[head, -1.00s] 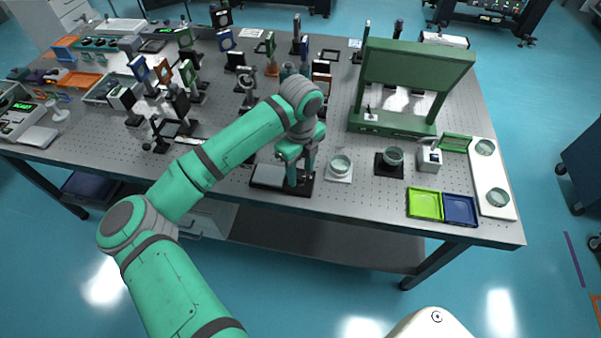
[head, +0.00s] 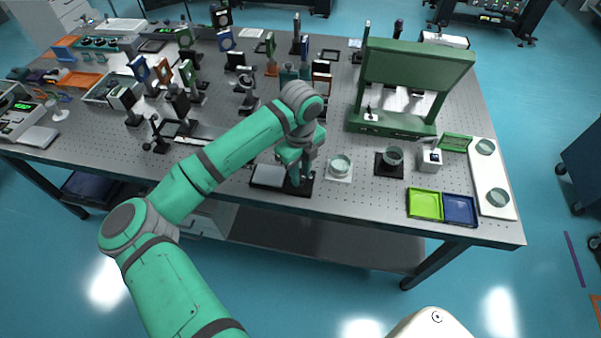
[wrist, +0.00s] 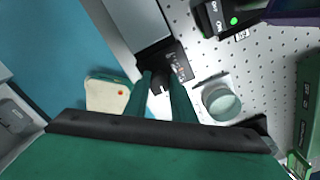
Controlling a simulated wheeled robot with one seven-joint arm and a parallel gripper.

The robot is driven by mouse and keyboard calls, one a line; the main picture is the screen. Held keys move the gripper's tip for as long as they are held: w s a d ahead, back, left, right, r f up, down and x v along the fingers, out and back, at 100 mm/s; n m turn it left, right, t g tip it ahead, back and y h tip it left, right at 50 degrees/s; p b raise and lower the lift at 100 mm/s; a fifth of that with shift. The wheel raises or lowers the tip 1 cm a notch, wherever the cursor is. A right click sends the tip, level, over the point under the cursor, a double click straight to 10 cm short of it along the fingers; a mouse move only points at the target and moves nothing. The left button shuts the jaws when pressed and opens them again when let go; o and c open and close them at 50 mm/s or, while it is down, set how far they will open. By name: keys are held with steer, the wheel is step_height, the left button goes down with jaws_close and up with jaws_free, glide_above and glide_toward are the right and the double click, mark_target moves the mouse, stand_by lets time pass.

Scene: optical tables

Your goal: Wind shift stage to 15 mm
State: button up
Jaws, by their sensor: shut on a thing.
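The shift stage (head: 268,174) is a low black base with a grey plate on top, at the front edge of the table in the head view. In the wrist view its grey plate (wrist: 143,28) is at the top, and a dark end block with white markings (wrist: 180,66) is below it. My gripper (wrist: 163,86) has its two green fingers on either side of a small dark knob (wrist: 163,91) at the stage's end, and is shut on it. In the head view my gripper (head: 302,181) is at the stage's right end. The scale reading is too small to tell.
A glass dish on a white square (head: 340,166) stands close to the right of my gripper. A second dish (head: 393,156) sits on a black square. Green (head: 424,204) and blue (head: 459,210) trays lie farther right. Several optics mounts stand behind.

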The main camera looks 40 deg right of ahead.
steer(key=m, duration=1.1)
steer(key=shift+m, duration=0.3)
steer(key=m, duration=0.3)
steer(key=shift+m, duration=0.4)
steer(key=m, duration=0.7)
steer(key=shift+s, duration=0.1)
steer(key=m, duration=0.3)
steer(key=shift+m, duration=1.9)
